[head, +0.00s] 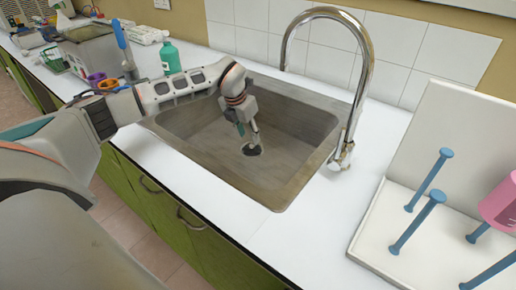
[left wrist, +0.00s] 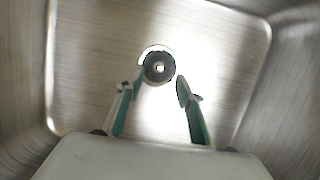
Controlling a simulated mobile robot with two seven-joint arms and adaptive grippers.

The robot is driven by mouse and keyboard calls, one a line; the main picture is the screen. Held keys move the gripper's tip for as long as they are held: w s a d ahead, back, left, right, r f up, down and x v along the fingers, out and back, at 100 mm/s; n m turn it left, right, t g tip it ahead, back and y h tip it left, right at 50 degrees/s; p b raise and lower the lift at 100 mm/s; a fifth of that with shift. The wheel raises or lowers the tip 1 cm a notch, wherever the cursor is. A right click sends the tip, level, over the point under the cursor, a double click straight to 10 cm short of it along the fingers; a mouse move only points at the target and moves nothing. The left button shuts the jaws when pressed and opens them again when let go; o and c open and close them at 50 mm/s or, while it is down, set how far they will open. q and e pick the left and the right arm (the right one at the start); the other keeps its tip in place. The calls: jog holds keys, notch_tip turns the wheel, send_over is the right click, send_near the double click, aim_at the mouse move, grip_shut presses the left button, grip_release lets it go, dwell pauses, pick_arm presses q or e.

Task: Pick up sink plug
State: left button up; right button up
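The sink plug (head: 254,151) is a small dark round disc at the bottom of the metal sink (head: 190,132). In the left wrist view the plug (left wrist: 159,67) has a pale spot at its centre and a bright crescent along its upper left edge. My left gripper (head: 250,142) reaches down into the sink over the plug. In the left wrist view its two green-and-grey fingers (left wrist: 160,86) are apart, with the plug between and just beyond their tips. I cannot tell whether the left fingertip touches it. My right gripper is not in view.
A tall curved chrome tap (head: 362,95) stands at the sink's right rear. A white rack (head: 425,225) with blue pegs and a pink item (head: 500,205) stands at the right. A green bottle (head: 170,58) stands behind my left arm. The counter (head: 300,235) in front is clear.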

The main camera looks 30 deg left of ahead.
aim_at(252, 146)
pick_arm(q)
jog(key=b+x, duration=0.1)
jog(key=x, duration=0.5)
jog(key=shift+s, duration=0.2)
jog(key=shift+w+a+f, duration=0.1)
jog(key=shift+w+f, duration=0.15)
jog(key=shift+f, duration=0.2)
jog(key=shift+r, duration=0.15)
jog(key=shift+c, duration=0.4)
grip_shut()
